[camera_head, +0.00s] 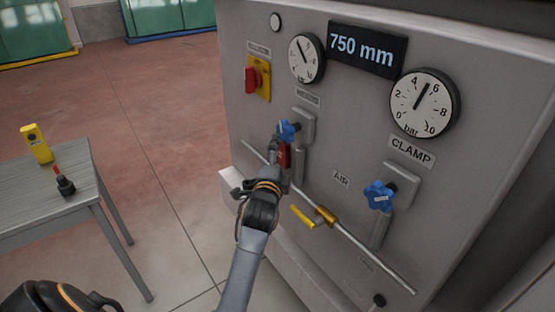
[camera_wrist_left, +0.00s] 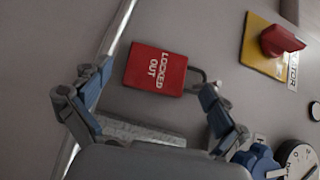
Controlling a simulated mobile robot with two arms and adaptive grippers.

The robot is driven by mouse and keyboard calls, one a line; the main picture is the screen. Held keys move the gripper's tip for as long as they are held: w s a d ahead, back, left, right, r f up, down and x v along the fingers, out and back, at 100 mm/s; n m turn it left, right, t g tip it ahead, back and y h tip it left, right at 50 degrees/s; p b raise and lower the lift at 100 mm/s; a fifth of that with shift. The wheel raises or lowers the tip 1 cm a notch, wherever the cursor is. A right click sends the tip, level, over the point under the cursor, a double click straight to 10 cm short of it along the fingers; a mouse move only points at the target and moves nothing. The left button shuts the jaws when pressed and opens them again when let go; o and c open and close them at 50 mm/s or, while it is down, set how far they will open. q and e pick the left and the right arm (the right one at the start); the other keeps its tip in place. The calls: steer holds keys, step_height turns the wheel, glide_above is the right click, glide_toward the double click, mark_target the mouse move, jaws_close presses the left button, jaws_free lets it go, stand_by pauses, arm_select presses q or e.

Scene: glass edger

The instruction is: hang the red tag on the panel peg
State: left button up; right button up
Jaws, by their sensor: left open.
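The red tag (camera_wrist_left: 155,70) reads "LOCKED OUT" and has a grey shackle at its upper end. It is upright close against the grey machine panel, just below a blue star knob; in the head view the tag (camera_head: 284,156) is partly covered by my gripper. My left gripper (camera_head: 277,150) is in front of it. In the left wrist view the fingers (camera_wrist_left: 148,92) are spread, one toward each end of the tag, with the right fingertip near the shackle. The peg cannot be made out, so I cannot tell whether the shackle is around it. My right gripper is out of view.
The panel carries a blue knob (camera_head: 288,130), another blue knob (camera_head: 380,196), a red switch (camera_head: 252,80), gauges and a yellow-handled valve (camera_head: 304,216) on a pipe. A grey table (camera_head: 50,198) with a yellow device (camera_head: 36,144) stands left. Floor between is clear.

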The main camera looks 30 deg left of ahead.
arm_select(q)
steer(key=shift+s, duration=0.15)
steer(key=f+v, duration=0.1)
steer(key=v, duration=1.1)
steer(key=s+d+f+n+g+h, duration=0.5)
steer(key=s+f, duration=0.4)
steer(key=f, duration=0.4)
steer(key=s+d+f+n+g+h, duration=0.1)
steer(key=s+d+f+n+g, duration=0.25)
steer(key=s, duration=0.45)
steer(key=s+d+f+n+g+h, duration=0.1)
steer(key=s+d+f+n+g, duration=0.2)
steer(key=s, duration=0.4)
step_height(320, 180, down, 28)
steer(key=s+g+b, duration=0.1)
steer(key=g+b, duration=0.1)
steer(key=b, duration=0.1)
steer(key=s+a+f+m+g+b, duration=0.1)
steer(key=s+a+f+b, duration=0.1)
steer(key=s+f, duration=1.5)
step_height(320, 180, down, 3)
steer(key=shift+s+a+f, duration=0.15)
steer(key=shift+s+a, duration=0.25)
steer(key=shift+a, duration=0.35)
